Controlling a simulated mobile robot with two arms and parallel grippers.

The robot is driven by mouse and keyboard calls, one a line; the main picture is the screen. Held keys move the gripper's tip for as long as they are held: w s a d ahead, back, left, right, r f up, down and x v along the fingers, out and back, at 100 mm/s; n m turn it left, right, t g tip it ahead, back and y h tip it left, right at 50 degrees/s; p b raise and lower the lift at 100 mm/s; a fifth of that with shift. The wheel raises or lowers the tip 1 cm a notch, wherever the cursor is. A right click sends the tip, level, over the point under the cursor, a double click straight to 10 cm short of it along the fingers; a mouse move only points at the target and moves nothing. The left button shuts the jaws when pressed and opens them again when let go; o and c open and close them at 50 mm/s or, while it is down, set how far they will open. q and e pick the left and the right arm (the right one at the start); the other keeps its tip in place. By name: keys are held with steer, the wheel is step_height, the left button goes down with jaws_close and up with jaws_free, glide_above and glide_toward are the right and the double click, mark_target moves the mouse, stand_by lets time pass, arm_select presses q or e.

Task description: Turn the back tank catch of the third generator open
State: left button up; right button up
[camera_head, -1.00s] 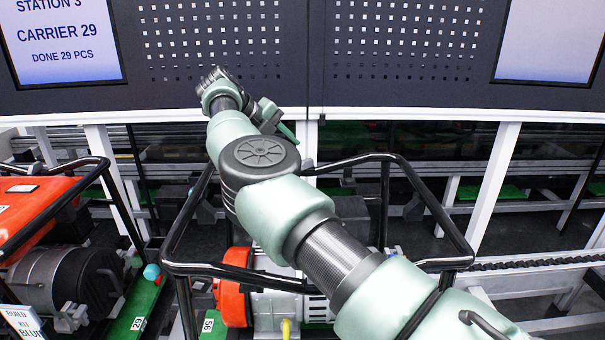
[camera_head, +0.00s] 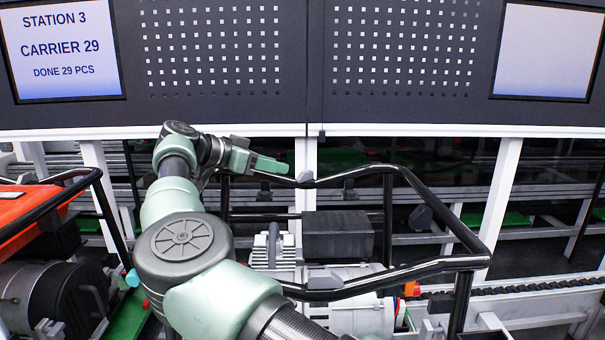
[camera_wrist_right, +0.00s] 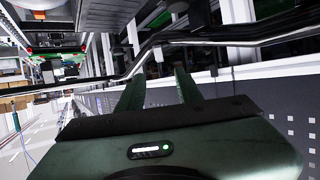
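The generator in the middle has a black tube frame (camera_head: 465,262) around a grey engine (camera_head: 362,312) and a dark box (camera_head: 337,236). No tank sits on this frame. A small dark catch (camera_head: 305,178) sits on its back bar, and another catch (camera_head: 324,280) is on the front bar. My right gripper (camera_head: 272,165) is just left of the back catch, above the back bar. In the right wrist view, the right gripper (camera_wrist_right: 157,76) has its two green fingers apart and empty, with the black bar (camera_wrist_right: 210,38) just beyond the tips. My left gripper is out of view.
A generator with a red tank (camera_head: 24,212) stands at left. A dark perforated panel with a station screen (camera_head: 65,48) rises behind, above white posts (camera_head: 497,195). A chain conveyor (camera_head: 540,292) runs at right. My right arm covers the middle generator's left side.

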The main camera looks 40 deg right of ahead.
mark_target(305, 172)
steer(key=p+x, duration=0.2)
steer(key=x, duration=0.7)
steer(key=shift+d+p, duration=0.15)
steer(key=shift+p, duration=0.15)
steer(key=shift+d+f, duration=0.3)
steer(key=shift+d, duration=0.15)
jaws_close()
